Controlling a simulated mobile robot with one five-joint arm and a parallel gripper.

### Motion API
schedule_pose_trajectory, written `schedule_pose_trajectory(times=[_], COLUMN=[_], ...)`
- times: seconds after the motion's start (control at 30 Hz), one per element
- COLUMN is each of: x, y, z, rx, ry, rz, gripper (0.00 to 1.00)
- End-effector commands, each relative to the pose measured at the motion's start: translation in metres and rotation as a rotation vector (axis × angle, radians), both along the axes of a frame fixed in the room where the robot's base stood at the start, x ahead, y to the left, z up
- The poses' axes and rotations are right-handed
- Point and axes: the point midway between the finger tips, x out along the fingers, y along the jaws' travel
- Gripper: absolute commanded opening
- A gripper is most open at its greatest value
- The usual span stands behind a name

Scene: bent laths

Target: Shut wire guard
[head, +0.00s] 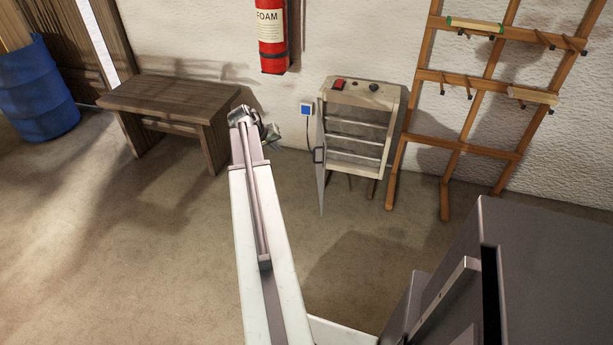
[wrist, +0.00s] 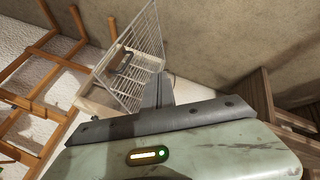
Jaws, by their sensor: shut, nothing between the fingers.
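The wire guard (head: 321,175) stands swung open at the left side of a pale heater cabinet (head: 384,101), seen nearly edge-on in the head view. Its dark handle (head: 318,155) is at mid-height. In the wrist view the wire guard (wrist: 146,42) shows as a white mesh with its handle (wrist: 123,62), beyond the fingertips. The heater's front is uncovered, with several horizontal bars inside. My gripper (head: 271,139) is left of the guard in the head view. In the wrist view my gripper (wrist: 158,90) is shut and empty. Its fingertips overlap the guard's lower edge; contact cannot be told.
A wooden bench (head: 170,98) stands left of my gripper. A wooden rack (head: 465,90) leans on the wall at right. A red extinguisher (head: 272,35) hangs above, and a blue barrel (head: 38,90) stands far left. The floor before the heater is clear.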

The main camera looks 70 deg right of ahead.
Motion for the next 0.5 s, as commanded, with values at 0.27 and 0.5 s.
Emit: schedule_pose_trajectory(times=[0.27, 0.5], x=[-0.035, -0.039], y=[-0.030, -0.049], z=[-0.011, -0.045], rx=[-0.033, -0.030], ry=[0.007, 0.007], rz=[-0.052, -0.051], gripper=[0.00, 0.00])
